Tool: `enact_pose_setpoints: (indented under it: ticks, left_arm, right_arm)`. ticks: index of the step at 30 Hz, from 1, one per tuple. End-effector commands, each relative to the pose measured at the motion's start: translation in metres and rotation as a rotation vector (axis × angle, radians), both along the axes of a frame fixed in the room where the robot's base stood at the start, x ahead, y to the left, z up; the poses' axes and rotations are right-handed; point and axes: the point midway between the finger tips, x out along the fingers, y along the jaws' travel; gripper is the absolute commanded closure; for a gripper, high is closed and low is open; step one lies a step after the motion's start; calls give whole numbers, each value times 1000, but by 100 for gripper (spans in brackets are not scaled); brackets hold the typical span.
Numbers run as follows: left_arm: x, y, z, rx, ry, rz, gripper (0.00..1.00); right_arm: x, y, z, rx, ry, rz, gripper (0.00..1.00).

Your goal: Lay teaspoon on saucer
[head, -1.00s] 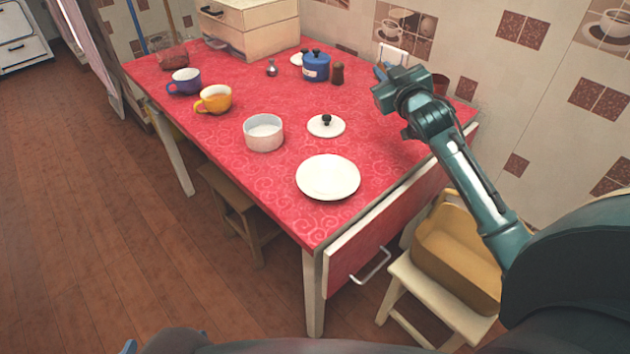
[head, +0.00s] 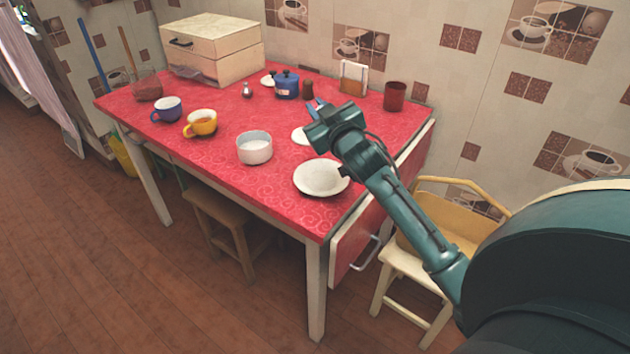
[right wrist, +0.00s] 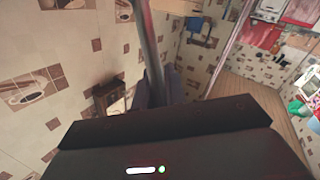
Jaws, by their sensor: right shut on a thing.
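My right gripper (head: 317,105) is over the right part of the red table, in front of the blue pot, its fingers pointing away from me. In the right wrist view a slim grey metal bar (right wrist: 149,40) rises from between the dark fingers; it looks like the teaspoon, held in the shut gripper. The head view does not show the teaspoon clearly. A white round dish (head: 321,178), likely the saucer, lies empty near the table's front right corner, nearer to me than the gripper. My left gripper is not in view.
A white lid (head: 299,135) is partly hidden behind my gripper. A white bowl (head: 254,148), yellow cup (head: 202,123) and purple cup (head: 167,109) stand to the left. The blue pot (head: 287,86), napkin holder (head: 353,78) and dark red tumbler (head: 395,96) stand farther back.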

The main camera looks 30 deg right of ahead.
Motion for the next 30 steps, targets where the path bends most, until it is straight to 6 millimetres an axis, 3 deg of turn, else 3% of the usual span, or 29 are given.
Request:
enact_pose_setpoints:
  ticks: [4, 12, 19, 24, 30]
  left_arm:
    - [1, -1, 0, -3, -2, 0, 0]
    - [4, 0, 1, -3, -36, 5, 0]
    - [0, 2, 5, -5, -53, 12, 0]
    - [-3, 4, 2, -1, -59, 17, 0]
    - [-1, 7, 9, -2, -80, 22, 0]
  right_arm:
    - [-1, 2, -5, 1, 0, -1, 100]
    - [-1, 2, -53, 3, 1, -2, 100]
    - [-1, 2, -71, 3, 0, -1, 100]
    - [-1, 2, -96, 4, 0, -1, 100]
    - [-1, 2, -99, 1, -2, 0, 100]
